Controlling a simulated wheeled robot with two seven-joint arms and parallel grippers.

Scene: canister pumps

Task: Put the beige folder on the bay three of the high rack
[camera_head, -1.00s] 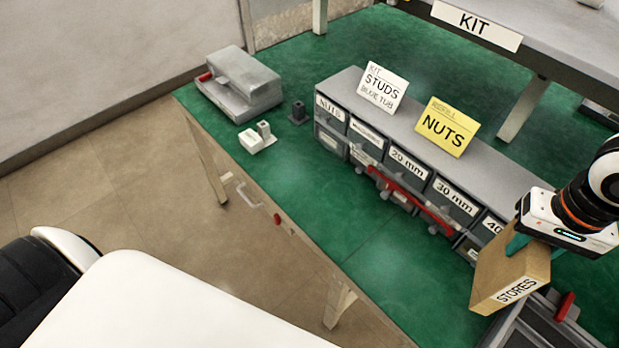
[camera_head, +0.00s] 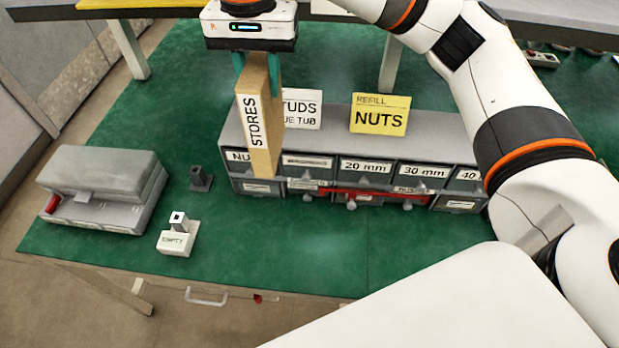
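The beige folder (camera_head: 262,125), a tan box-like file with a white STORES label, hangs upright from my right gripper (camera_head: 257,68). The teal fingers of that gripper are shut on its top end. The folder is in front of the left part of the grey drawer unit and hides part of the STUDS card. Whether it touches the unit, I cannot tell. A raised shelf (camera_head: 345,14) crosses the top of the view and is mostly cut off. No bay numbers show on it. My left gripper is not in view.
The grey drawer unit (camera_head: 440,132) carries a yellow NUTS card (camera_head: 380,114) and a white STUDS card (camera_head: 303,108). A red bar (camera_head: 350,194) runs along its drawers. A grey case (camera_head: 100,188), a dark post (camera_head: 200,179) and a white EMPTY block (camera_head: 177,236) stand left. Green bench in front is clear.

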